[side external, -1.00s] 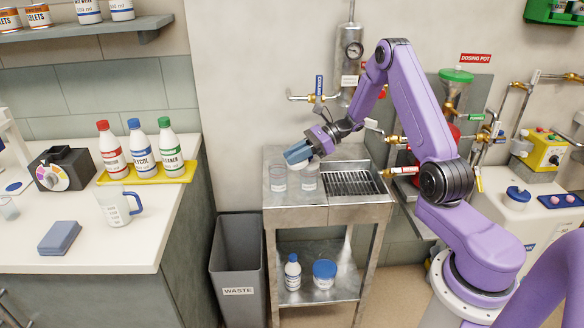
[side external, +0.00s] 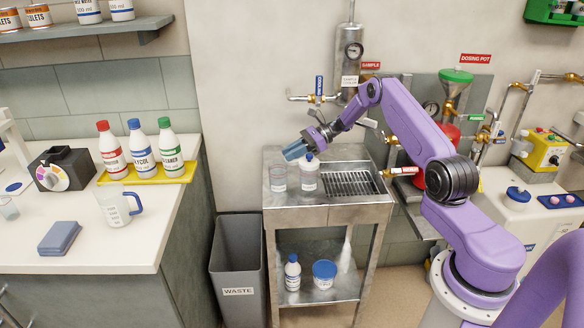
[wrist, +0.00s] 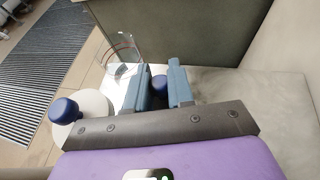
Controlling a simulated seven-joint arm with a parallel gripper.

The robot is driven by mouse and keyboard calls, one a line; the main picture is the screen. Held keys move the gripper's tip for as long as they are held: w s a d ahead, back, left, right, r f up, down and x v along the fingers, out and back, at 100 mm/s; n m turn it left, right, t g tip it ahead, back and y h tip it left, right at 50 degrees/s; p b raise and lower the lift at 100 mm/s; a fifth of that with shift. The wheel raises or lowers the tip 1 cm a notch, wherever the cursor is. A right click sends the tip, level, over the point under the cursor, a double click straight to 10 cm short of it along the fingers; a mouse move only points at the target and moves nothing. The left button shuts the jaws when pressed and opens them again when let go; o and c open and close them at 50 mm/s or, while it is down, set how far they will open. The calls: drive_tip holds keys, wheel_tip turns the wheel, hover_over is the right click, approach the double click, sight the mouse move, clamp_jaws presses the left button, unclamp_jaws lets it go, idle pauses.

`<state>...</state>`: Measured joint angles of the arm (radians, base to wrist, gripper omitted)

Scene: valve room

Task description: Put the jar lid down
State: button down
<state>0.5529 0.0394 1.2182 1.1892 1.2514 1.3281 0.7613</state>
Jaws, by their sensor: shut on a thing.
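My gripper (side external: 287,153) is shut on a small dark blue piece, seen between its two blue-grey fingers in the wrist view (wrist: 160,86). This looks like the jar lid (wrist: 160,84); only part of it shows, and it is hidden in the side view. The gripper is above the left part of the steel stand. A clear glass jar (side external: 278,181) stands upright below it, with no lid seen on it; it also shows beyond the fingers in the wrist view (wrist: 124,50). I cannot tell the height gap.
A white bottle with a blue cap (side external: 309,177) stands just right of the glass jar. A grating (side external: 352,184) fills the right of the steel stand (side external: 330,213). A grey waste bin (side external: 238,265) stands to the left. Bare steel shows around the jar.

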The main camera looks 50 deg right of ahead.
sight(292, 176)
wheel_tip(292, 176, down, 6)
drive_tip(key=shift+r, duration=0.1)
drive_tip(key=shift+w+d, duration=0.15)
idle(0.5)
drive_tip(key=c, duration=1)
unclamp_jaws()
drive_tip(key=shift+f, duration=0.25)
